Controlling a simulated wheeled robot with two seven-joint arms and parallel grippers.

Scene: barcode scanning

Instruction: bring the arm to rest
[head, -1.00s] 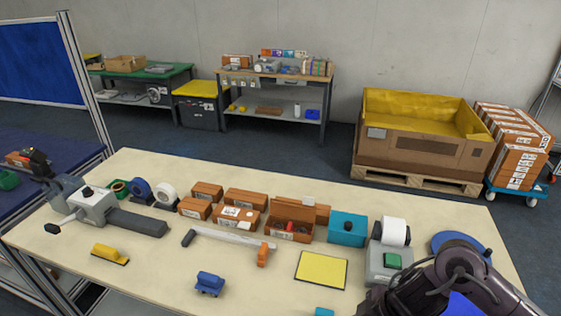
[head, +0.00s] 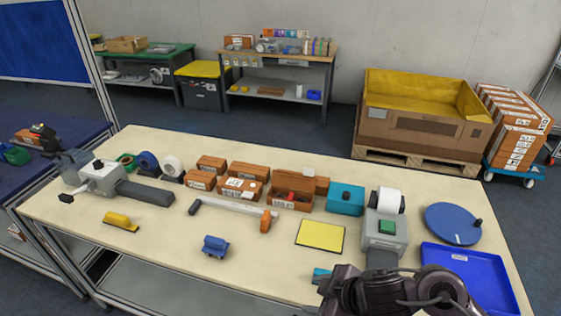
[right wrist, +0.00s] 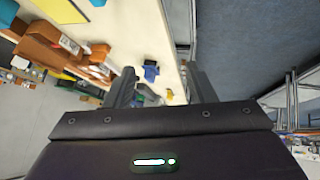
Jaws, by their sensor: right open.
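My right arm (head: 400,292) shows as dark links at the bottom right of the head view, over the table's front edge. Its gripper cannot be made out clearly there. In the right wrist view my right gripper (right wrist: 160,88) is open, its two dark fingers apart with nothing held between them. My left gripper is in neither view.
The table (head: 160,255) carries brown boxes (head: 243,190), a yellow pad (head: 320,236), a grey label device (head: 386,228), a blue disc (head: 453,223) and a blue tray (head: 480,270). A teal object (head: 319,273) sits beside my arm, partly hidden. The front left tabletop is mostly clear.

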